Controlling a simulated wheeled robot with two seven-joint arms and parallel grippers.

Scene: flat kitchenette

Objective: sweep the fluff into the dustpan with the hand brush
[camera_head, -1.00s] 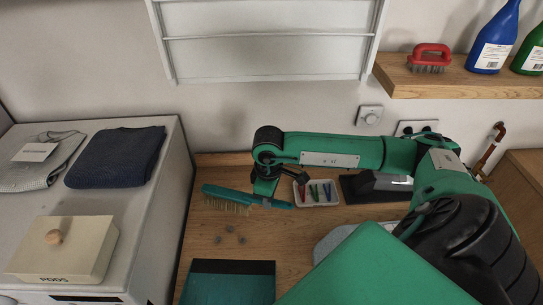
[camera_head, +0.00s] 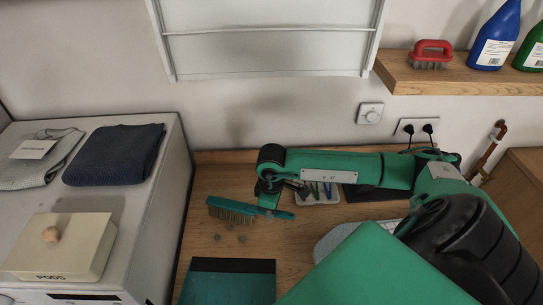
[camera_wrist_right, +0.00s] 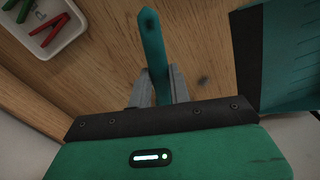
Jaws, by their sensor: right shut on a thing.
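The teal hand brush (camera_head: 232,206) is held by my right gripper (camera_head: 268,198), bristles down, above or on the wooden worktop; contact is unclear. In the right wrist view, its teal handle (camera_wrist_right: 152,40) sits between the fingers of the gripper (camera_wrist_right: 156,88). Several small grey bits of fluff (camera_head: 229,226) lie on the wood just in front of the bristles; one dark bit (camera_wrist_right: 203,80) shows in the right wrist view. The teal dustpan (camera_head: 227,285) with a dark edge lies nearer me, below the fluff; it also shows in the right wrist view (camera_wrist_right: 285,60). My left gripper is not in view.
A white tray of coloured pegs (camera_head: 322,197) stands behind the gripper. The white appliance (camera_head: 165,205) on the left carries a pods box (camera_head: 62,245) and folded cloths (camera_head: 115,155). A wall shelf (camera_head: 460,82) holds a red brush and bottles.

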